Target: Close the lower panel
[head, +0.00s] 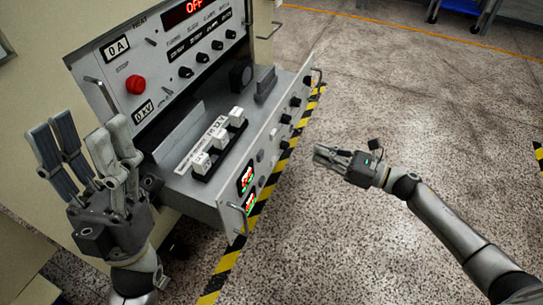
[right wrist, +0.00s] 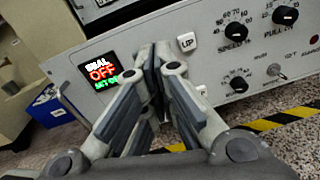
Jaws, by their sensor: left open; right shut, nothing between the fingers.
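The lower panel (head: 268,150) is a grey drawer-like unit pulled out from the cream machine cabinet, with knobs, small lit displays and a handle at each end of its front. Its front also fills much of the right wrist view (right wrist: 205,60), with a lit display, an UP button and dials. My left gripper (head: 85,150) is open, its fingers pointing up, left of the panel's near end. My right gripper (head: 325,152) is shut and empty, in front of the panel's face; in the head view a gap of floor shows between them. In the wrist view its fingertips (right wrist: 160,55) hide part of the face.
The upper panel (head: 165,60) above has a red stop button (head: 136,84), a red OFF display and several knobs. Yellow-black tape (head: 228,262) runs along the floor below. Open speckled floor (head: 420,90) lies to the right. A blue bin (right wrist: 48,108) stands at left in the wrist view.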

